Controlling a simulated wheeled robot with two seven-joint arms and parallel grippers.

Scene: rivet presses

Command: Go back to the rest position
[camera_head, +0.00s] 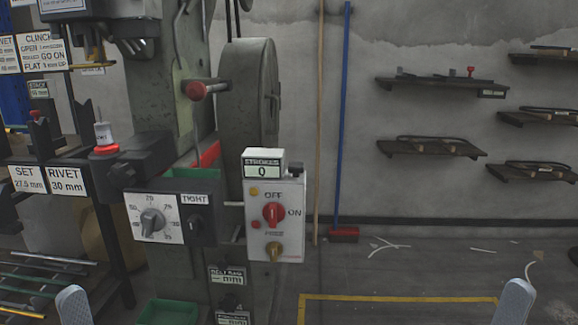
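Only rounded grey tips show of my two arms, both low at the picture's edge. The tip at the lower left, my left gripper (72,305), is in front of the floor near the rack of rods. The tip at the lower right, my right gripper (514,302), is over the bare floor. Both tips are cut off by the bottom edge, so their opening is hidden. Nothing is seen held. The rivet press (165,85) stands at the left centre, apart from both tips.
A green bin (165,312) sits low. Wall shelves (430,147) are at the right. Floor inside the yellow line (400,298) looks clear.

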